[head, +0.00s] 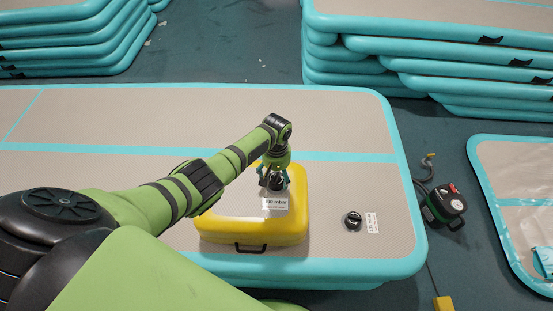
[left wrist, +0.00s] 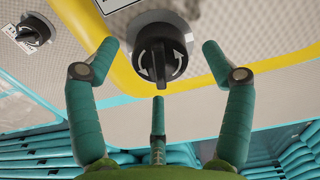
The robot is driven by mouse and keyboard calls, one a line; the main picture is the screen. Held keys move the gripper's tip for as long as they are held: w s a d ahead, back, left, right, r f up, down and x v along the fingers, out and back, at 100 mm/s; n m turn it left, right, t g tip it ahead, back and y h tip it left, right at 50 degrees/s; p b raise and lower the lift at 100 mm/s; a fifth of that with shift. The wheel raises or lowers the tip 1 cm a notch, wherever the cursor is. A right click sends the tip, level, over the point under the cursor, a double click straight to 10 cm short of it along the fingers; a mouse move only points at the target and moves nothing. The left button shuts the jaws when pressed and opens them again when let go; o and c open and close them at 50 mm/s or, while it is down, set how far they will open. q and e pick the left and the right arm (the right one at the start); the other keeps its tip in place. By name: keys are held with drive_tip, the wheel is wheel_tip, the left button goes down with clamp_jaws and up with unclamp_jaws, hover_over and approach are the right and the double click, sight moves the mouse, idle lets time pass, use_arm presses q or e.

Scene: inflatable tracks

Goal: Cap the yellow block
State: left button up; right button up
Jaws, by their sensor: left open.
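The yellow block (head: 255,232) lies on the large beige and turquoise inflatable track. My left gripper (head: 274,184) points down over the right part of its top, with a white pressure label (head: 275,204) in front of it. In the left wrist view the open gripper (left wrist: 160,72) has its fingers spread around a black cap (left wrist: 160,58) with white curved arrows. The fingers look apart from the cap. The cap is over a grey round fitting on the block; whether it is fully seated I cannot tell. The right gripper is not in view.
A second black cap (head: 353,221) stands on the track beside another white label (head: 372,222). A black and green pump (head: 444,205) with a hose is on the floor to the right. Stacked turquoise tracks (head: 430,62) fill the back. The track left of the block is partly hidden by my arm.

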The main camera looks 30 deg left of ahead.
use_arm(q)
wheel_tip(320, 180, up, 9)
drive_tip(key=shift+r, duration=0.2)
idle(0.6)
